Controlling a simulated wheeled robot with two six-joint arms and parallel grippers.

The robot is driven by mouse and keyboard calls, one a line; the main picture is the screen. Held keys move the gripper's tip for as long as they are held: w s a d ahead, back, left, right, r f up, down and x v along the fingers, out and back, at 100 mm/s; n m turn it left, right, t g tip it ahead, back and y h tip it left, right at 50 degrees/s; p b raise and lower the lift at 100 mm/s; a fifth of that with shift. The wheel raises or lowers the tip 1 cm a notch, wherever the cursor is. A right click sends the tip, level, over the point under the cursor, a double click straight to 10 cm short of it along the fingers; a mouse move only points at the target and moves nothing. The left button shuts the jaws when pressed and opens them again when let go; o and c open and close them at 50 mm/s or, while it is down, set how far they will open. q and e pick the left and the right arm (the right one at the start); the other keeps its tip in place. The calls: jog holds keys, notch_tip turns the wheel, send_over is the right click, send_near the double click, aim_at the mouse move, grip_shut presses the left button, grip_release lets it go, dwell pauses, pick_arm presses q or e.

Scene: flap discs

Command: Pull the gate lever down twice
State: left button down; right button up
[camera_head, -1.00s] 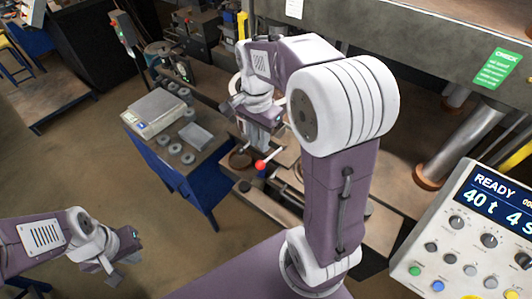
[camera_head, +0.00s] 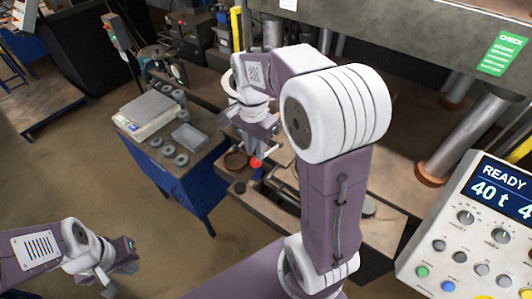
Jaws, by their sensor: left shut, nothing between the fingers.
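The gate lever shows as a red ball knob (camera_head: 256,162) on a short stem, at the press bed in the middle of the head view. My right gripper (camera_head: 268,146) hangs right above and beside the knob. Its fingers are small and partly hidden, so I cannot tell whether they touch the knob or how far they are parted. My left gripper (camera_head: 118,283) is low at the left, shut and empty, far from the lever.
A blue-sided table (camera_head: 193,183) left of the lever holds a scale (camera_head: 146,112), several grey discs (camera_head: 168,151) and a clear tray (camera_head: 188,137). A control panel (camera_head: 470,235) reading READY and 40 t stands at the right. Open floor lies at the left.

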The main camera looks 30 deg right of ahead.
notch_tip(320, 180, down, 11)
jog(key=b, duration=0.7)
jog(key=shift+b, duration=0.35)
dwell(0.5)
notch_tip(320, 180, up, 12)
jog(key=p, duration=1.1)
jog(key=shift+f, duration=0.2)
jog(key=shift+f, duration=0.1)
